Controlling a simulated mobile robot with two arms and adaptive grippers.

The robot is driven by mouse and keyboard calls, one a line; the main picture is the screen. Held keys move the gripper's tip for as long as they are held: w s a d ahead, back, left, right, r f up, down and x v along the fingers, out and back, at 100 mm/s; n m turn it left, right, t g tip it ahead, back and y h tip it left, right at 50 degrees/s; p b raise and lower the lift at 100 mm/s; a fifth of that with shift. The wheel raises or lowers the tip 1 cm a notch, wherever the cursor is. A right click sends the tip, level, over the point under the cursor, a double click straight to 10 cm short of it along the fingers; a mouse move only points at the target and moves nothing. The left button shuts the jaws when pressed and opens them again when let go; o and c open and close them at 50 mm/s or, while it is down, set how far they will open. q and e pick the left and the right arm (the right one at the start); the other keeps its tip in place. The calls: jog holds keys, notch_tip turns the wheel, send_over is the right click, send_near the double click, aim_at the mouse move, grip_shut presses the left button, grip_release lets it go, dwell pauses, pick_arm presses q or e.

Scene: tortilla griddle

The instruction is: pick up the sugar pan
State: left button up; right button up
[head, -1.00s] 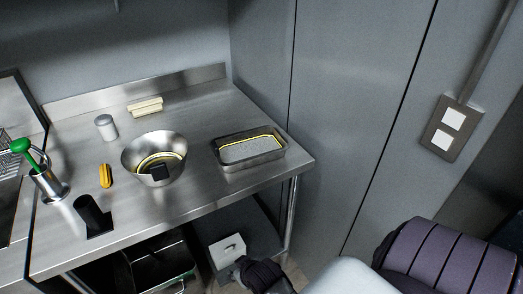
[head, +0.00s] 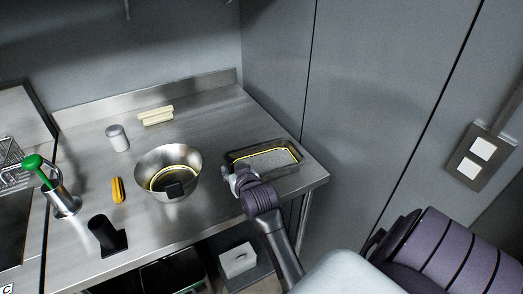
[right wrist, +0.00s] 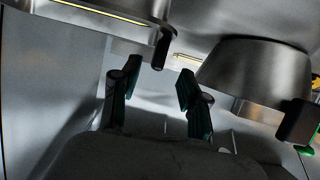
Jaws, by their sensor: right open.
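The sugar pan (head: 290,168) is a rectangular metal pan filled with pale grains, at the right end of the steel table in the head view. Its metal side also shows at the upper left of the right wrist view (right wrist: 130,14). My right gripper (head: 238,180) is at the pan's front left corner in the head view, partly hiding it. In the right wrist view its two fingers (right wrist: 157,84) are apart with nothing between them, and the pan is ahead and to the left. I cannot tell whether they touch. My left gripper is not in view.
A metal bowl (head: 150,160) stands left of the gripper, also close by in the right wrist view (right wrist: 255,72). A shaker (head: 117,139), a yellow item (head: 117,190), a black holder (head: 104,236) and pale bars (head: 155,116) stand further left. A wall (head: 370,110) closes the right side.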

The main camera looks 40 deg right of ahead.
aim_at(232, 164)
jog(key=shift+w+d+f, duration=0.15)
jog(key=shift+w, duration=0.3)
jog(key=shift+w+d+p, duration=0.2)
jog(key=shift+w+p, duration=0.1)
jog(key=shift+w, duration=0.1)
jog(key=x, duration=0.4)
jog(key=shift+w+d+p, duration=0.1)
jog(key=shift+d+p, duration=0.05)
jog(key=shift+p, duration=0.25)
jog(key=shift+c, duration=0.2)
grip_shut()
